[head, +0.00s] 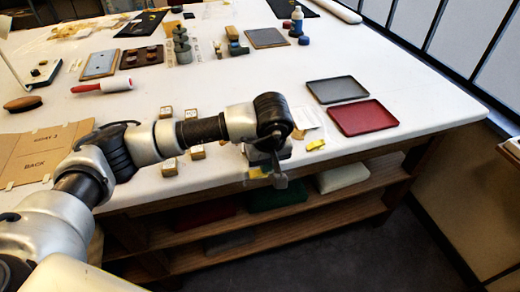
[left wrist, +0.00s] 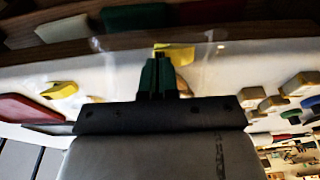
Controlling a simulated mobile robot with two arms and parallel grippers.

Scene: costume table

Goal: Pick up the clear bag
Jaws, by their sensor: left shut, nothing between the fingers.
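The clear bag (left wrist: 205,72) shows faintly as a see-through sheen in the left wrist view, around or beside a yellow piece (left wrist: 176,52) at the table's front edge. In the head view a yellow piece (head: 257,173) shows at that edge, partly behind my gripper; the bag's outline there is hard to tell. My left gripper (head: 279,181) points down at the front edge, beside the yellow piece. Its dark green fingers (left wrist: 158,68) are shut with nothing between them, overlapping the bag area in the wrist view. My right gripper is not in view.
A red tray (head: 363,117) and a grey tray (head: 337,89) lie to the right. Another yellow piece (head: 316,145) lies near the edge. Several small wooden blocks (head: 197,153) lie by my arm. Shelves (head: 300,200) with folded cloths are below the tabletop.

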